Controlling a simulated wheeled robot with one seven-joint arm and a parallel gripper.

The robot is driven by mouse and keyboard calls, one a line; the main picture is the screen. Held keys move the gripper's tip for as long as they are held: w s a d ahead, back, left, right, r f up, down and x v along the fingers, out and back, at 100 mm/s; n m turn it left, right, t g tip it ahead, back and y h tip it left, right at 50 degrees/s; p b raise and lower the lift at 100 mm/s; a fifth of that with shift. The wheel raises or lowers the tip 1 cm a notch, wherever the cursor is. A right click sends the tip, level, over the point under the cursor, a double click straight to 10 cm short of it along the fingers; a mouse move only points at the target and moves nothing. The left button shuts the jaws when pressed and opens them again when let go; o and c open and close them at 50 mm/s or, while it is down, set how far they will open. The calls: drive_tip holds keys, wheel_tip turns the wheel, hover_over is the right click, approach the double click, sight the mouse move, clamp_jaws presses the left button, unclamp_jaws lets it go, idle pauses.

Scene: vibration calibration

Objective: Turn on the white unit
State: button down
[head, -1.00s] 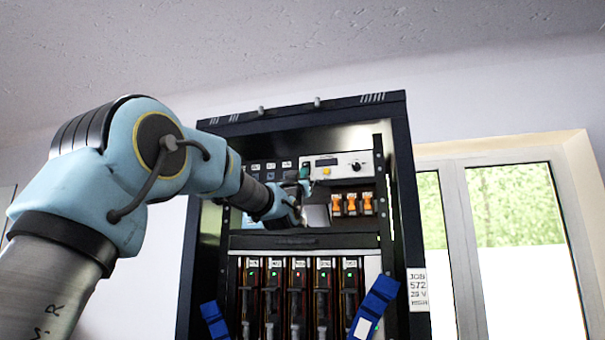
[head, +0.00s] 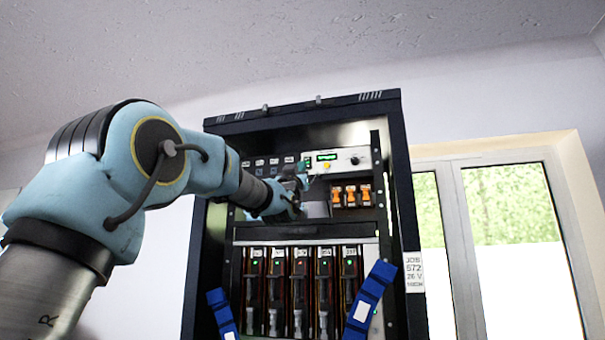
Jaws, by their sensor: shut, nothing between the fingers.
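The white unit (head: 343,160) sits in the upper right of the rack, with a small display, a yellow button (head: 327,167) and a dark knob (head: 355,160) on its front. Its display (head: 327,157) is lit green. My gripper (head: 304,176) is shut and empty at the lower left of the white unit. It covers the unit's left end, and I cannot tell whether it touches the unit.
The dark rack (head: 400,215) stands against the wall, with orange parts (head: 351,195) below the white unit. Several slotted modules (head: 300,290) fill the lower part. Blue handles (head: 371,298) stick out at the lower sides. A window (head: 510,210) is at right.

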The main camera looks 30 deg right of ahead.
drive_tip(key=w+f+b+v, duration=0.1)
drive_tip(key=b+v, duration=0.4)
drive_tip(key=v, duration=0.3)
drive_tip(key=shift+d+f, duration=0.25)
drive_tip(key=shift+f, duration=0.1)
drive_tip(key=shift+s+f, duration=0.1)
drive_tip(key=w+a+f+n+g+y, duration=0.1)
drive_tip(key=w+a+f+g+y, duration=0.2)
drive_tip(key=f, duration=0.7)
drive_tip(key=w+a+f+n+y, duration=0.1)
drive_tip(key=w+a+f+y, duration=0.35)
drive_tip(key=f, duration=0.55)
drive_tip(key=w+a+f+g+y, duration=0.2)
drive_tip(key=w+a+f, duration=0.15)
drive_tip(key=f, duration=0.55)
drive_tip(key=s+a+f+n+g+y, duration=0.25)
drive_tip(key=a+f, duration=0.45)
drive_tip(key=f, duration=0.4)
drive_tip(key=s+a+f+g+y, duration=0.4)
drive_tip(key=s+a+f, duration=0.2)
drive_tip(key=a+f, duration=0.6)
drive_tip(key=s+a+f+n+g+y, duration=0.1)
drive_tip(key=s+a+f+g, duration=0.2)
drive_tip(key=s+a+f, duration=0.2)
drive_tip(key=s+a+f+n+g, duration=0.2)
drive_tip(key=s+a+f, duration=0.3)
drive_tip(key=s, duration=0.7)
drive_tip(key=shift+f+g+y, duration=0.4)
drive_tip(key=shift+f+g, duration=0.25)
drive_tip(key=shift+f, duration=0.3)
